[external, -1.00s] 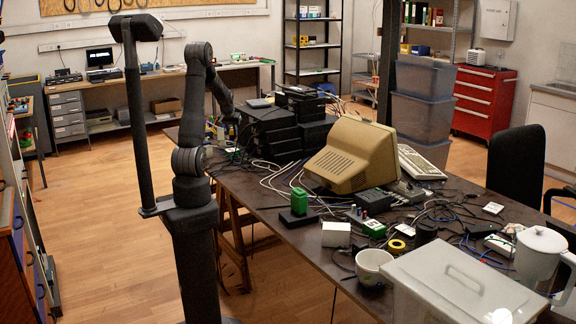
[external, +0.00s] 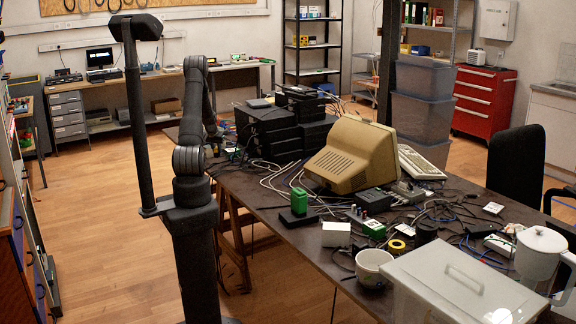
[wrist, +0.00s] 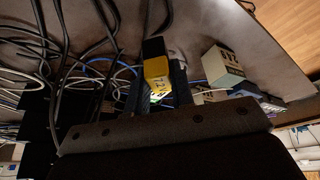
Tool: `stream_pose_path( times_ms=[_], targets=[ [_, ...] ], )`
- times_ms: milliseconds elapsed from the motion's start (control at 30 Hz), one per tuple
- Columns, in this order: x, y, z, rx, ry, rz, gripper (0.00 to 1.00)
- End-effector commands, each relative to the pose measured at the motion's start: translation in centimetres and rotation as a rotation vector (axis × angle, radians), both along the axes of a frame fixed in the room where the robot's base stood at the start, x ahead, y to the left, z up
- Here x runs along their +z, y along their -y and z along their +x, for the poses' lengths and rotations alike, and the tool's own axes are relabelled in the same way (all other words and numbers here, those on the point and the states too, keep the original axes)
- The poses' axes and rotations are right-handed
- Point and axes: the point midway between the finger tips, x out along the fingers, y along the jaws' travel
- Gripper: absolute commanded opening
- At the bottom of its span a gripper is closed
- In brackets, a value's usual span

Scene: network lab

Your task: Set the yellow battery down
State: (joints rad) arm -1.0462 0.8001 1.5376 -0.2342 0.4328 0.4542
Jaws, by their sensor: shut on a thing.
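The yellow battery (wrist: 157,72) with a black end shows in the wrist view, near the middle. My gripper (wrist: 156,86) is shut on it, with a dark finger on each side. Whether the battery touches the dark tabletop (wrist: 190,30) behind it I cannot tell. In the external view my gripper (external: 216,138) is low by the left side of the table, beside the stacked black boxes, mostly hidden by my arm. I cannot make out the battery there.
In the wrist view, small beige boxes (wrist: 223,66) stand right of the battery and black, white and blue cables (wrist: 90,68) run to its left. In the external view, stacked black boxes (external: 268,122) and a beige monitor (external: 352,155) stand on the table.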

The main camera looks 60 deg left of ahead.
Motion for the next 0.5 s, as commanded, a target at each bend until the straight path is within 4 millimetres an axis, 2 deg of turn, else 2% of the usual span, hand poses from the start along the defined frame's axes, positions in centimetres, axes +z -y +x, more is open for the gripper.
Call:
stream_pose_path(
  times_ms=[300, 500],
  targets=[
    [-3.7, 0.0, 0.0, 0.001, 0.000, -0.002, 0.00],
    [-4.0, 0.0, 0.0, 0.000, 0.000, 0.000, 0.00]
  ],
)
